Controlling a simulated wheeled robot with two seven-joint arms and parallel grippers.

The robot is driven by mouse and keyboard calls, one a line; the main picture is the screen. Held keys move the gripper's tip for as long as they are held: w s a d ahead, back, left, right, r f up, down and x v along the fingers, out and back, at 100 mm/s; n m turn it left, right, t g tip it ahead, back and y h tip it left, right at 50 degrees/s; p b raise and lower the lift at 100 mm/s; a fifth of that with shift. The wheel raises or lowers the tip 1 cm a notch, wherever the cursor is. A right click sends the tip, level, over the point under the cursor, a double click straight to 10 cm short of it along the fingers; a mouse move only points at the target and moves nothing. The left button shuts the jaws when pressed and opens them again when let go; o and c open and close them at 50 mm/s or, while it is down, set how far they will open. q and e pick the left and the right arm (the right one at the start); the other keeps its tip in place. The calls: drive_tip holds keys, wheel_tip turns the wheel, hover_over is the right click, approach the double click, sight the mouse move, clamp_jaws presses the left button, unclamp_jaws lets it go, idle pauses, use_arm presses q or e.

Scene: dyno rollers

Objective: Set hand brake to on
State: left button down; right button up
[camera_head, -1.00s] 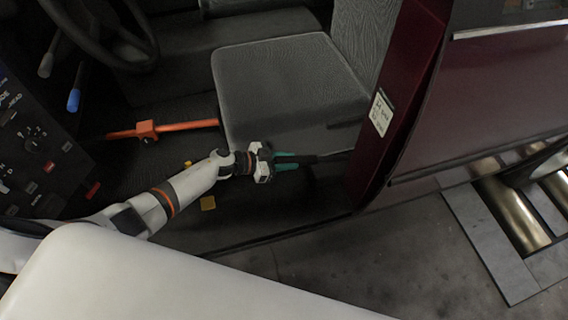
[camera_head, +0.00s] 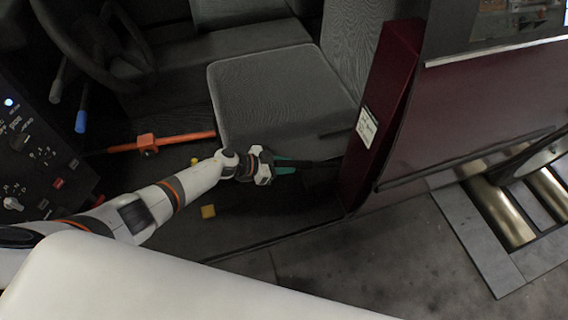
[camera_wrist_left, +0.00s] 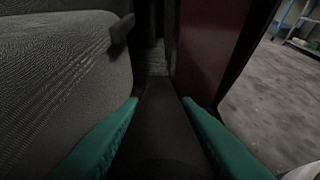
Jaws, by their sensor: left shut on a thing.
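The hand brake (camera_head: 318,163) is a dark lever low beside the seat, between the seat cushion and the maroon door-side panel. It lies nearly level in the head view. My left gripper (camera_head: 287,166), with teal fingers, is shut on the lever. In the left wrist view the dark lever (camera_wrist_left: 163,125) runs forward between the two teal fingers, which stand on either side of it. The lever's far end is dark and hard to make out. My right gripper is in neither view.
The grey seat (camera_head: 275,95) is just above the gripper. The maroon panel (camera_head: 383,110) stands to the right. An orange bar (camera_head: 180,139) lies left of the seat. A control panel (camera_head: 35,150) and steering wheel (camera_head: 95,45) are at left. Metal rollers (camera_head: 500,212) are outside.

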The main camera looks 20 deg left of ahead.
use_arm(q)
drive_tip(key=c, duration=1.1)
unclamp_jaws()
drive_tip(key=shift+w+d+r, duration=0.1)
drive_tip(key=shift+d+r, duration=0.2)
drive_tip(key=shift+a+f, duration=0.1)
drive_tip(key=shift+a, duration=0.05)
drive_tip(key=shift+a, duration=0.1)
drive_tip(key=shift+s+a+r, duration=0.2)
drive_tip(key=shift+s+a, duration=0.05)
drive_tip(key=shift+a, duration=0.05)
drive_tip(key=p+v, duration=0.3)
drive_tip(key=v, duration=0.8)
